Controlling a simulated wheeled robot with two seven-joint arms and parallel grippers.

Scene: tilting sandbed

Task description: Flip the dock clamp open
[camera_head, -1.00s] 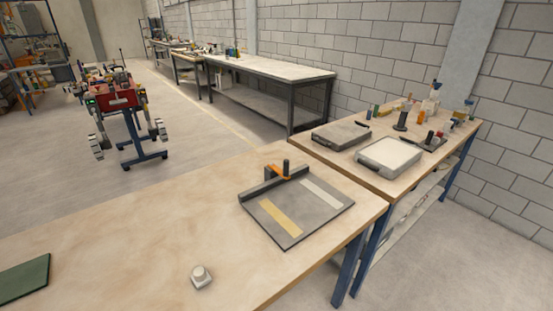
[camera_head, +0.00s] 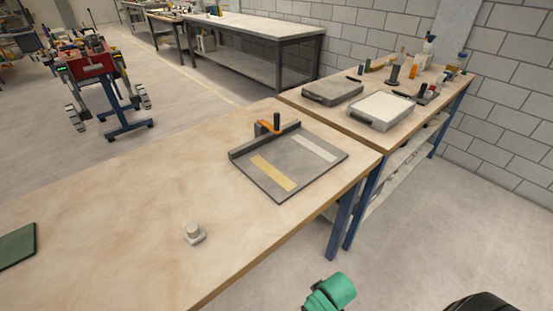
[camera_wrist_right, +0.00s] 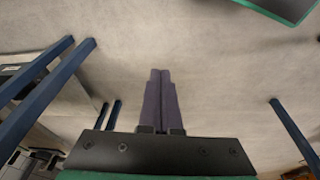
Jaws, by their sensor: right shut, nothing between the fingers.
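The grey dock (camera_head: 288,163) lies flat on the wooden table near its far right corner, with a yellow strip and a pale strip on its plate. The clamp (camera_head: 269,127) stands at the dock's back rail, with an orange arm and an upright black handle (camera_head: 277,121). My right gripper (camera_wrist_right: 160,73) shows in the right wrist view, shut and empty, with its two dark fingers together above the floor. It is well away from the clamp. The green part of my right arm shows at the bottom of the head view. My left gripper is not in view.
A green mat (camera_head: 17,245) lies at the left edge. A side table (camera_head: 385,143) with two flat cases and small items stands at the right. The table's middle is clear.

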